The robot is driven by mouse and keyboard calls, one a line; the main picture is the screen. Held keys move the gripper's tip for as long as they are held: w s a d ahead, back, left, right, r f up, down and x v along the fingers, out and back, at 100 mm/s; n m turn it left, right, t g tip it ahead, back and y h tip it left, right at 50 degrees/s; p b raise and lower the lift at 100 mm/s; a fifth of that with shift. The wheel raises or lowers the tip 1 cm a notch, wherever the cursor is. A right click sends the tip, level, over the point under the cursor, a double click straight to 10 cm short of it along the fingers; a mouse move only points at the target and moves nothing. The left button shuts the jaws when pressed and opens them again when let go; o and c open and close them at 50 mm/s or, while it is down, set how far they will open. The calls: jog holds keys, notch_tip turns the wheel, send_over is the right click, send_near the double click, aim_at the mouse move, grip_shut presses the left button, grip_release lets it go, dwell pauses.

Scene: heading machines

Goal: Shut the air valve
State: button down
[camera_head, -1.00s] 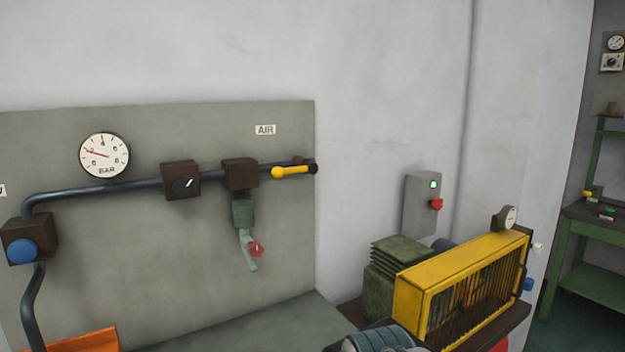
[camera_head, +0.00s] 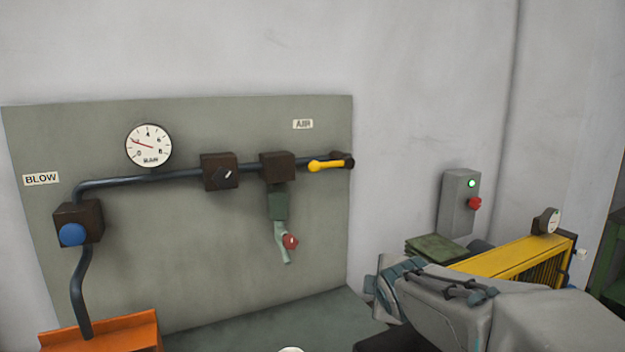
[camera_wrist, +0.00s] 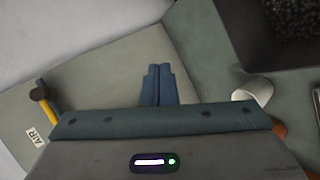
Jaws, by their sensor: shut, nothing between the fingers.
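The air valve's yellow lever (camera_head: 328,165) sits at the right end of the dark pipe, below the AIR label (camera_head: 303,124). The lever lies nearly level, along the line of the pipe, pointing left. In the wrist view the yellow lever (camera_wrist: 52,112) shows at the left, partly hidden by my gripper body, with the AIR label beside it. My gripper (camera_wrist: 157,70) is shut and empty, its blue-grey fingers together and well apart from the lever. In the head view my arm reaches in from the lower right, below and right of the valve.
A grey switch box (camera_head: 459,203) and yellow guard (camera_head: 515,260) stand right. A white cup (camera_wrist: 253,90) shows in the wrist view.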

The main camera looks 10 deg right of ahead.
aim_at(331, 164)
jog(key=w+a+r+n+t+y, duration=0.1)
jog(key=w+r+n+t+y, duration=0.2)
jog(key=w+n, duration=0.4)
jog(key=w+a+r+n+t+y, duration=0.1)
jog(key=w+r+n+t+y, duration=0.2)
jog(key=w+r+n, duration=0.5)
jog(key=n+y, duration=0.1)
jog(key=n, duration=0.9)
jog(key=shift+w+a+t+y, duration=0.25)
jog(key=shift+a+t+y, duration=0.05)
jog(key=shift+t+y, duration=0.1)
jog(key=w+a+r+p, duration=0.3)
jog(key=w+p, duration=0.4)
jog(key=w, duration=0.3)
jog(key=shift+a+r, duration=0.15)
jog(key=shift+r, duration=0.55)
jog(key=shift+a, duration=0.2)
